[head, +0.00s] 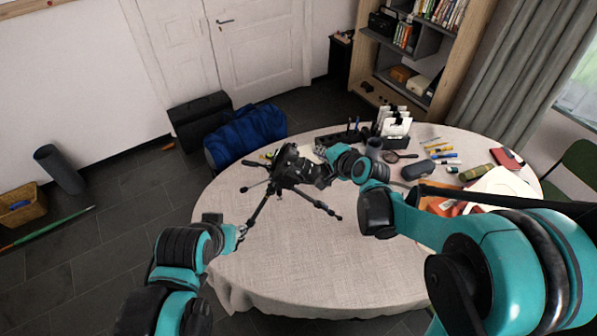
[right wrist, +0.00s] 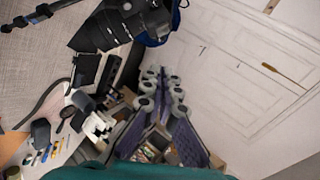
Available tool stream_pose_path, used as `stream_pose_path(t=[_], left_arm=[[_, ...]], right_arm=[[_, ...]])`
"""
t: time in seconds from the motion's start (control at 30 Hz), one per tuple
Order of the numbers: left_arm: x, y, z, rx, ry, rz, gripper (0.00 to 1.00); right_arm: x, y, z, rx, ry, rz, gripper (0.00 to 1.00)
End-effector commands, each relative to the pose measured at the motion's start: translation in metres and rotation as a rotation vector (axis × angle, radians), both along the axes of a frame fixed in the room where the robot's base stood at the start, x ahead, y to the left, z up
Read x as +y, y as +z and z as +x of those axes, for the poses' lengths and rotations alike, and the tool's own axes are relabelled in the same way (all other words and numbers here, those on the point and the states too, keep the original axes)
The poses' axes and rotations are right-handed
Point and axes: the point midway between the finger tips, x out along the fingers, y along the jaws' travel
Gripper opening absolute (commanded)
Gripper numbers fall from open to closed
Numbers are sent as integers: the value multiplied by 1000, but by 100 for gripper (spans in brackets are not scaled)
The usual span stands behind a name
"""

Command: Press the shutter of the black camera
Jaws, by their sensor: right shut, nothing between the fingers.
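The black camera (head: 290,163) sits on a black tripod (head: 262,207) whose spread legs stand on the round table. In the right wrist view the camera (right wrist: 125,22) shows at the top, with its long lens pointing down-left. My right gripper (head: 321,149) is beside the camera, on its right in the head view. In the right wrist view its fingers (right wrist: 161,82) come together, empty, just below the camera, and I see a small gap in the picture. The shutter button is too small to make out. My left gripper (head: 241,231) is low by the table's left edge; its finger opening is unclear.
The table (head: 300,262) has a light cloth, bare at the front. A letter holder (head: 394,124), a magnifying glass (head: 400,156), a dark case (head: 417,169), pens and papers lie at its back and right. A blue bag (head: 245,135) is on the floor behind.

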Motion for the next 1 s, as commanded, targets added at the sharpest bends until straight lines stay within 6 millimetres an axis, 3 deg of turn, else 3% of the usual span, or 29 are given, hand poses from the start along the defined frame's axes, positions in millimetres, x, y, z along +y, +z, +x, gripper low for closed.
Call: stream_pose_path(t=[0.17, 0.6, 1.0], left_arm=[[0, -9, 0, 0, 0, 0, 37], [0, -50, 0, 0, 0, 0, 37], [0, -61, 0, 0, 0, 0, 37]], right_arm=[[5, -11, 1, 0, 1, 0, 0], [34, -64, 4, -1, 1, -1, 0], [43, -76, 5, 0, 1, -1, 0]])
